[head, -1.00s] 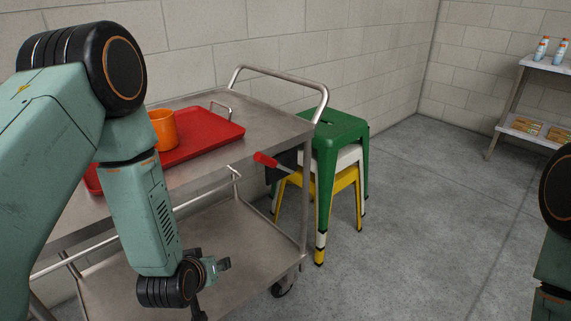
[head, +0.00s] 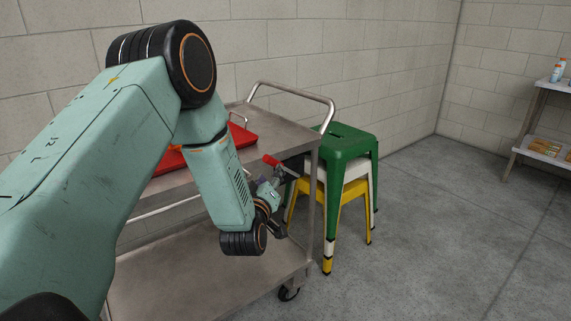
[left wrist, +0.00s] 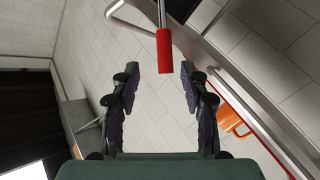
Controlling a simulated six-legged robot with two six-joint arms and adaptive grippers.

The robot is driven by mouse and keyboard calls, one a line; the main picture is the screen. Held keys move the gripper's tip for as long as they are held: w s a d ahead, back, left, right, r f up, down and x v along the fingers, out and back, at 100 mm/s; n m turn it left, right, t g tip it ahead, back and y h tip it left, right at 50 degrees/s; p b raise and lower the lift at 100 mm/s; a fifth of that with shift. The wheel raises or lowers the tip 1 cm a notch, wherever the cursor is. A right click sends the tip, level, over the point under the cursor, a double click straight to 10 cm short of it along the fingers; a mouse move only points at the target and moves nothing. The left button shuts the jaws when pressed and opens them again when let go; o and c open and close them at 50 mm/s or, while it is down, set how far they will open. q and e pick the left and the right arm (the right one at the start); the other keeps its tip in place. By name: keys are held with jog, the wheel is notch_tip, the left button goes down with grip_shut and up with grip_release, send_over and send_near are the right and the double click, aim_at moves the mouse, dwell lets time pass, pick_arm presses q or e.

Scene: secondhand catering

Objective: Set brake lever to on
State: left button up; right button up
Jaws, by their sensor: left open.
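The brake lever is a metal rod with a red grip (head: 271,160), at the near right end of the steel trolley (head: 290,136). In the left wrist view the red grip (left wrist: 164,52) hangs down from the top, its end at the gap between the fingertips. My left gripper (head: 277,186) is open and empty just below the grip in the head view. In the left wrist view its two fingers (left wrist: 160,76) stand apart, one on each side of the grip's end. Contact does not show. The lever's base is partly hidden by my gripper. My right gripper is out of view.
A red tray (head: 262,134) lies on the trolley top, and an orange cup (left wrist: 232,119) shows in the left wrist view. Stacked stools, green (head: 348,140) on top, stand just right of the lever. The floor further right is clear up to a shelf (head: 545,145).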

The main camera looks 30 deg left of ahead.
aim_at(270, 164)
pick_arm(q)
jog(key=shift+n, duration=0.4)
jog(key=x, duration=0.3)
jog(key=a+b+x, duration=0.1)
jog(key=x, duration=0.3)
jog(key=shift+a+b, duration=0.2)
jog(key=shift+b, duration=0.1)
jog(key=shift+w+a, duration=0.25)
jog(key=shift+w, duration=0.25)
jog(key=shift+d+r, duration=0.15)
jog(key=shift+d, duration=0.05)
jog(key=shift+a, duration=0.15)
jog(key=shift+c, duration=1.4)
grip_shut()
